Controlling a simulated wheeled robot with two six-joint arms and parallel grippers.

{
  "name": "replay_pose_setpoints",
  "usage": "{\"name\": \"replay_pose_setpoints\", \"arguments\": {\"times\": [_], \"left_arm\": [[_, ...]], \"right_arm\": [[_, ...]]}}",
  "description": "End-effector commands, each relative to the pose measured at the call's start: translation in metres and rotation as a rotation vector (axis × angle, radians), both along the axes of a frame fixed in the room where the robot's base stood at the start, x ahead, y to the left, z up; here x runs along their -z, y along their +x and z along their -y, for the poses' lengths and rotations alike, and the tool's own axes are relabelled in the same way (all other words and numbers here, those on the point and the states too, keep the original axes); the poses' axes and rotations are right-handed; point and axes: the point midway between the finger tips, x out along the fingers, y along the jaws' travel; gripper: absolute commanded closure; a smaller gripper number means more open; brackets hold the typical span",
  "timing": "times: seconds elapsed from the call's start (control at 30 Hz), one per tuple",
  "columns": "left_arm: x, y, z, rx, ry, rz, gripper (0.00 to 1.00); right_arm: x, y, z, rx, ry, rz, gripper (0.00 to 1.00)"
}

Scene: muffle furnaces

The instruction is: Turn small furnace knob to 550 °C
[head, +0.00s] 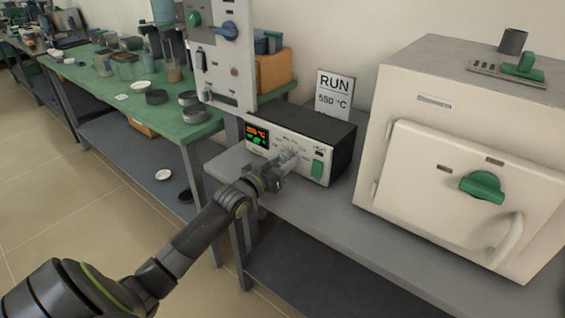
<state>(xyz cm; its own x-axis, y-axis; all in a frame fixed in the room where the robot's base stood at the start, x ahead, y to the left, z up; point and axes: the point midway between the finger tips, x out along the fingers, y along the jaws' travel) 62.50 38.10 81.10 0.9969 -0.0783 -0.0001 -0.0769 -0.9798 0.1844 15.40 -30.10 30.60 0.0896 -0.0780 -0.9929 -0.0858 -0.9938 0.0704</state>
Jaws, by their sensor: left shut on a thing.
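The small controller box (335,130) stands on the grey bench with its pale front panel facing me. Its display (257,135) shows orange and green digits too small to read surely. A green switch (317,169) sits at the right of the panel. My left gripper (284,163) is at the middle of this panel, shut on the knob (289,155), which its fingers mostly hide. The knob's pointer setting cannot be made out. A sign (334,94) behind the box reads RUN and what looks like 550 °C. My right gripper is not in view.
A large cream furnace (408,150) with a green knob (483,186) and a handle (507,240) stands to the right. An upright panel (221,60) rises left of the box. A green table (125,120) holds jars and dishes. The bench front (400,240) is clear.

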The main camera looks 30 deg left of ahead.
Motion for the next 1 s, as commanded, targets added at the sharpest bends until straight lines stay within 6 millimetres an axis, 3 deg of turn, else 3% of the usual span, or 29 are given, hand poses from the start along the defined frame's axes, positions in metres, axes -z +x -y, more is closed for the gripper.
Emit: {"name": "replay_pose_setpoints", "arguments": {"times": [0.13, 0.53, 1.0], "left_arm": [[0.001, 0.0, 0.0, 0.0, 0.047, 0.004, 0.85], [0.002, 0.0, 0.0, 0.0, 0.307, 0.025, 0.85], [0.001, 0.0, -0.001, 0.0, 0.5, 0.039, 0.85]], "right_arm": [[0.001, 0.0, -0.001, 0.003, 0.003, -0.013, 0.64], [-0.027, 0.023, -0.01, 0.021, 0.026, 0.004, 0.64], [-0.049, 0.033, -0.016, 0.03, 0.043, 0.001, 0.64]]}}
